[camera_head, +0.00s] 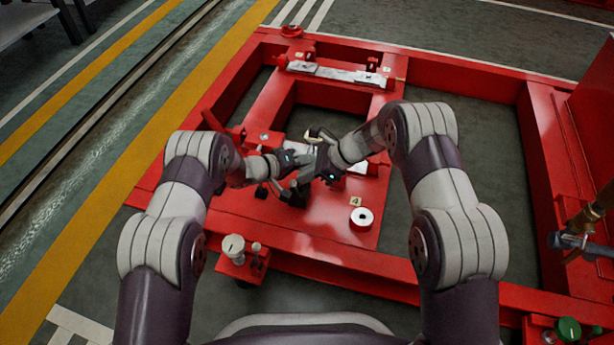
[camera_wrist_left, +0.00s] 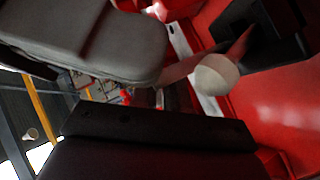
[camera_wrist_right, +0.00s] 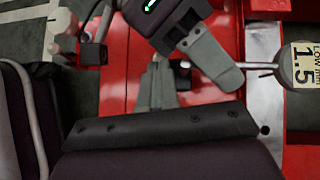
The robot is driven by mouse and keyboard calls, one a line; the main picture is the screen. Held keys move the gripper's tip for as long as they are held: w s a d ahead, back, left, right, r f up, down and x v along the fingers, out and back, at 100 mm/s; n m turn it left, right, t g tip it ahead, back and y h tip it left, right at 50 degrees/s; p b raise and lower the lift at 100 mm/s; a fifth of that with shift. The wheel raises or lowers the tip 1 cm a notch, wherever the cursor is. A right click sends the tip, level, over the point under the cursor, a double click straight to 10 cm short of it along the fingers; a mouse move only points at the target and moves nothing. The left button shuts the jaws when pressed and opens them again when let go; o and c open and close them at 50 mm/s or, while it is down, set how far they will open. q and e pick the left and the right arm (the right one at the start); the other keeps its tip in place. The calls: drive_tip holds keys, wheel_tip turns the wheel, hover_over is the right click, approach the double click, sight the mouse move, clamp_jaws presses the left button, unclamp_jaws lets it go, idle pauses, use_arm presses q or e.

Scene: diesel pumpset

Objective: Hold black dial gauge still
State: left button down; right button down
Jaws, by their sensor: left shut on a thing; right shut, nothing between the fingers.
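My left gripper (camera_head: 287,166) and right gripper (camera_head: 317,165) meet close together over the red centre plate (camera_head: 325,215). In the right wrist view the left gripper (camera_wrist_right: 195,62), with a green light, has a grey finger at a thin rod. The rod leads to a round face marked "LOW mm 1.5" (camera_wrist_right: 303,66), which seems to belong to the dial gauge. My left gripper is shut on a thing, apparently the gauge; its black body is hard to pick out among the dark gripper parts. My right gripper is shut and empty.
A white-topped ring (camera_head: 362,217) lies beside a label "4" on the plate. A pale knob (camera_head: 234,246) stands on the frame's near left. Metal bars (camera_head: 335,73) lie on the far beam. The red frame (camera_head: 455,75) has open gaps between its beams.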

drive_tip(key=shift+r, duration=0.2)
drive_tip(key=shift+d, duration=0.1)
drive_tip(key=w+r+v, duration=0.1)
drive_tip(key=v, duration=1.2)
drive_tip(key=shift+s+a, duration=0.2)
drive_tip(key=shift+a, duration=0.2)
use_arm(q)
drive_tip(key=c, duration=1.1)
unclamp_jaws()
drive_tip(key=shift+o, duration=0.2)
